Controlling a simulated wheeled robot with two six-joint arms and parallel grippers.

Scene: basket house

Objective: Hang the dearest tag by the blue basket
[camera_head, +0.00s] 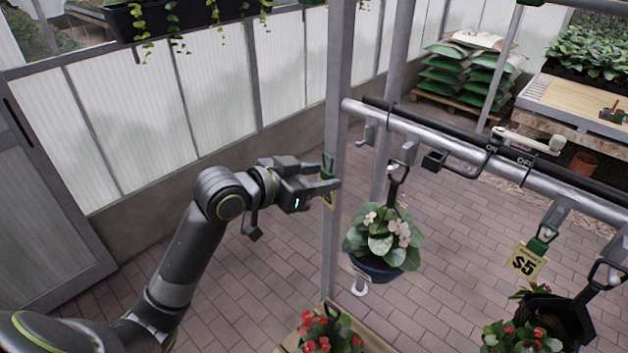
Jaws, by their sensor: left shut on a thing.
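My left gripper (325,186) is shut on a small yellow tag (328,200) with a green hook (327,163) above it. It holds the tag by the grey upright post, left of the blue basket. The tag is seen nearly edge-on and partly covered by the fingers, so I cannot read its price. The blue basket (384,274) hangs by a dark hanger from the rail and holds a plant with white flowers. Another yellow tag (525,262), marked $5, hangs from a green hook near a dark basket (556,318) at the right. My right gripper is not in view.
A grey rail (450,155) with several hooks runs rightward from the upright post (335,120). A red-flowered plant (325,333) stands low at the front. Stacked sacks (465,65) are far back.

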